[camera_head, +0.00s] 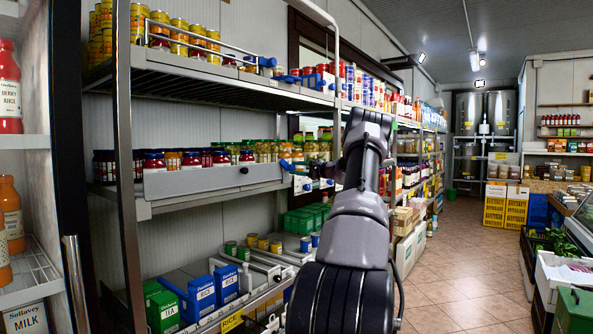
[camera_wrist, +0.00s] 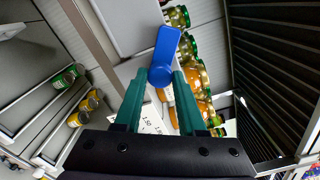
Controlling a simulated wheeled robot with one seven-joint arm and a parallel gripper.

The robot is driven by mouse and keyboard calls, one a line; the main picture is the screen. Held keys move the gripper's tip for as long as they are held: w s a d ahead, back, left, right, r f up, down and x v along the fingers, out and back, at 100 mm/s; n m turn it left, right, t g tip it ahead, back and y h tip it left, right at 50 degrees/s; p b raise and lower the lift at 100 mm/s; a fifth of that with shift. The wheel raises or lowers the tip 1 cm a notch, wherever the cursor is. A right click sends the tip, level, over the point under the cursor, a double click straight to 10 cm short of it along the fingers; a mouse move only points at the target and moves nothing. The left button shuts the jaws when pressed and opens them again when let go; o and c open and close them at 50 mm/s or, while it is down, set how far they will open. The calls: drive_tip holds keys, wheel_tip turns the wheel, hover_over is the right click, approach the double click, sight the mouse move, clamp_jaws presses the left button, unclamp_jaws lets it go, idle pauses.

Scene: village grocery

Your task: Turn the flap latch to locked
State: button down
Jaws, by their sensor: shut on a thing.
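The blue flap latch (camera_wrist: 166,50) fills the centre of the wrist view, its lever slanting up and slightly right from a round hub. My gripper (camera_wrist: 161,78) has its green fingers on either side of the hub end, shut on it. A white plate with small printed marks (camera_wrist: 150,122) shows between the fingers. In the head view my dark arm reaches toward the shelf end and the fingers are not clearly visible.
Jars stand on the middle shelf (camera_head: 160,205) behind the panel. Green-lidded jars (camera_wrist: 190,75) lie close to my right finger in the wrist view. Blue and green boxes (camera_head: 201,296) stand on the lower shelf. The tiled aisle (camera_head: 455,262) to the right has open floor.

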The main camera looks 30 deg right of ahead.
drive_tip(key=n, duration=0.7)
drive_tip(key=shift+f, duration=0.1)
idle(0.5)
drive_tip(key=c, duration=0.5)
unclamp_jaws()
drive_tip(key=shift+s, duration=0.1)
drive_tip(key=v, duration=1)
drive_tip(key=shift+s, duration=0.35)
drive_tip(key=shift+d, duration=0.2)
